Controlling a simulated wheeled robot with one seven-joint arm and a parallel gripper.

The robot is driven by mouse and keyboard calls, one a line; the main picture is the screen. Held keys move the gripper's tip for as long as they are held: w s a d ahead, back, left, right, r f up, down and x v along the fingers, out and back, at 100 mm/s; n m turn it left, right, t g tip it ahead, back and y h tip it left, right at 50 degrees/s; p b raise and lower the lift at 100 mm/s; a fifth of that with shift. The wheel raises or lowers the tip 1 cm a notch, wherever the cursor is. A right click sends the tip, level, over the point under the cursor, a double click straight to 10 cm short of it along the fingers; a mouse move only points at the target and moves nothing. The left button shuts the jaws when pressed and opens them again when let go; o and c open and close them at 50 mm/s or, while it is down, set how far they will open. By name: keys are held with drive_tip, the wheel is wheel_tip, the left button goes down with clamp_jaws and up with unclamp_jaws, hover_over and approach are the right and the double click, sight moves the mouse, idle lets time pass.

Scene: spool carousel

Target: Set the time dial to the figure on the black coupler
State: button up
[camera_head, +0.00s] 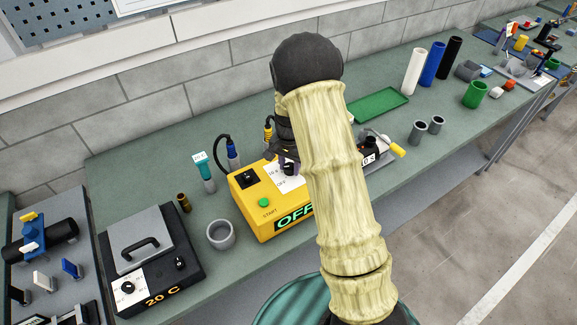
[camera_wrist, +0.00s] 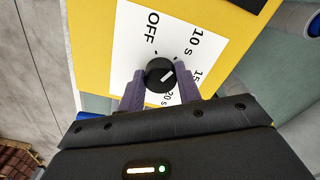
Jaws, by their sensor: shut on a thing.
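The time dial is a black knob (camera_wrist: 160,74) with a white pointer line, on a white plate marked OFF, 10 s, 15 and 20 s. In the wrist view its line points up and right, roughly between 10 s and 15. My gripper (camera_wrist: 160,92) has its purple fingers closed on the knob's two sides. The knob sits on a yellow box (camera_head: 243,196), whose green display reads OFF. The black coupler (camera_head: 371,145) stands right of my arm in the head view. Its white label shows "0 S"; any digit before that is hidden by my arm.
A green START button (camera_head: 264,202) is on the box's top. A grey cup (camera_head: 220,235) and a hot plate with a 20 C display (camera_head: 150,262) stand left. A green tray (camera_head: 380,104) lies behind; two grey rings (camera_head: 418,132) stand right.

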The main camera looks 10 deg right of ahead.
sight(290, 167)
drive_tip(key=shift+m, duration=0.5)
drive_tip(key=o, duration=1)
wheel_tip(290, 167, up, 18)
drive_tip(key=b, duration=0.3)
drive_tip(key=shift+f+b, duration=0.25)
drive_tip(key=shift+b, duration=0.05)
